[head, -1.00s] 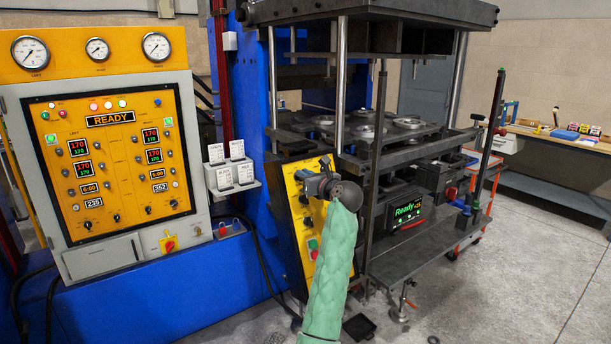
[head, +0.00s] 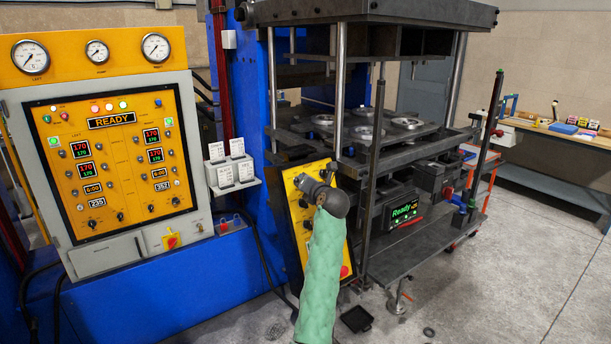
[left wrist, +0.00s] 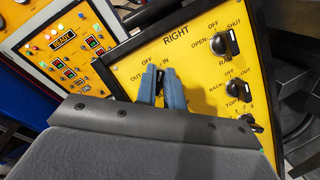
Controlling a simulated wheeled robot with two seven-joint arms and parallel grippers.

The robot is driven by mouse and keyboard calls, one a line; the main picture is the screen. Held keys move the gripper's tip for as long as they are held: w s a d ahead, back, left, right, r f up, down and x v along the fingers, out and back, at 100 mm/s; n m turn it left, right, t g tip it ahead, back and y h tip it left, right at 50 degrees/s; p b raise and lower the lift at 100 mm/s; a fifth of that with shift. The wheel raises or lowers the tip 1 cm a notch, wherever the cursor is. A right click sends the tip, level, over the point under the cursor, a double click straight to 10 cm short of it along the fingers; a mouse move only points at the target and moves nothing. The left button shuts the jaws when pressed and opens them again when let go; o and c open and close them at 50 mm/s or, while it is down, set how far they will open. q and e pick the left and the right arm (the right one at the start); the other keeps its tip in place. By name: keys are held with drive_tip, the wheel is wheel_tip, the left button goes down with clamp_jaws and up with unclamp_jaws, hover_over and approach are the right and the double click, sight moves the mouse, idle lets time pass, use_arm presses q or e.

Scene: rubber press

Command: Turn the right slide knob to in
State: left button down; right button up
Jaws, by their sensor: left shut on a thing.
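The yellow control panel (head: 290,205) marked RIGHT stands at the press's left front; it fills much of the left wrist view (left wrist: 195,45). The right slide knob (left wrist: 160,80) is under the OUT, OFF and IN labels. It is mostly hidden between the blue fingers of my left gripper (left wrist: 160,72), which are shut on it. I cannot tell which way its pointer faces. In the head view my left gripper (head: 303,182) reaches the panel's upper part, with the green-sleeved arm below it. My right gripper is not in view.
Other black knobs sit right of the fingers: an OPEN/OFF/SHUT knob (left wrist: 225,43) and a BACK/OFF/OUT knob (left wrist: 225,84). The press (head: 400,140) stands right of the panel. The main cabinet (head: 110,150), at left, reads READY. A black tray (head: 356,318) lies on the floor.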

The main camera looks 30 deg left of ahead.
use_arm(q)
drive_tip(key=shift+m+h+p, duration=0.3)
drive_tip(key=shift+m+p, duration=0.2)
drive_tip(key=shift+m, duration=0.1)
drive_tip(key=c, duration=1.5)
unclamp_jaws()
drive_tip(key=shift+w, duration=0.1)
drive_tip(key=shift+d, duration=0.1)
